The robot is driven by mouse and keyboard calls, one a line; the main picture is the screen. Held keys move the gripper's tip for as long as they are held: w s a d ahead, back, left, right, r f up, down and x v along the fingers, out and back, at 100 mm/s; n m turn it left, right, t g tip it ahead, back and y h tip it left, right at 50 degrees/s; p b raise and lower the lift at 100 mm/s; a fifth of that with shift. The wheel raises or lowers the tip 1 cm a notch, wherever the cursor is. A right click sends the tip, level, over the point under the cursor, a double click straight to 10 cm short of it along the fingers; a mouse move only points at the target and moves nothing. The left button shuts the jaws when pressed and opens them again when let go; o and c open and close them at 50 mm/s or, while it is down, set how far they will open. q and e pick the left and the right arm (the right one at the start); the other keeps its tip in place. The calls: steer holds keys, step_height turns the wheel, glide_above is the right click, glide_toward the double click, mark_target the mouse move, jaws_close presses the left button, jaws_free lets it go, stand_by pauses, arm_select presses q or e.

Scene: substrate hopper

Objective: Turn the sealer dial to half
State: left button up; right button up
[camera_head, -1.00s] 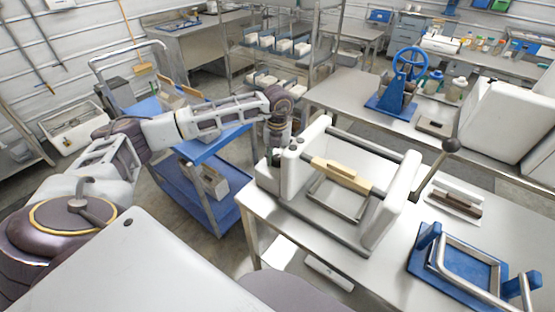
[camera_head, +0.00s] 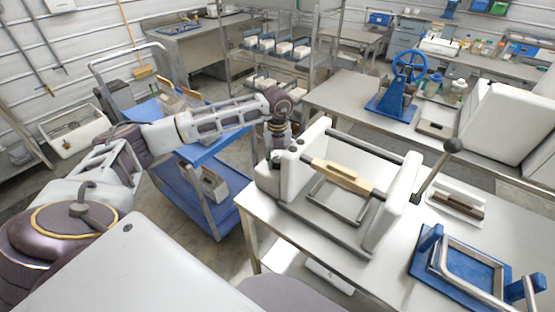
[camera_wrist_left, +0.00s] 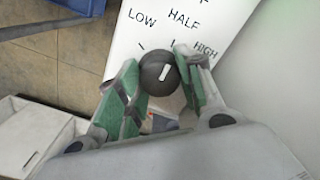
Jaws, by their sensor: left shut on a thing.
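The sealer (camera_head: 292,172) is a white frame with a tan-handled bar on the near table. Its dial (camera_wrist_left: 154,76) is a round black knob with a white pointer mark, on a white panel (camera_wrist_left: 228,20) lettered LOW, HALF and HIGH. The pointer mark slants up and right, about in line with the tick under HALF. My left gripper (camera_wrist_left: 160,80) is shut on the dial, with green-padded fingers on either side of it. My right gripper is not in view.
The steel table (camera_head: 300,226) carries a blue frame fixture (camera_head: 425,262) at the right and a white tray (camera_head: 451,205) with a dark bar. A lever with a black ball (camera_head: 452,145) rises beside the sealer. A blue cart (camera_head: 190,205) stands left, below my arm.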

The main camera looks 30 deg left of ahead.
mark_target(277, 160)
arm_select(q)
steer(key=o, duration=1)
steer(key=shift+r, duration=0.1)
step_height(277, 160, up, 12)
stand_by(0.9)
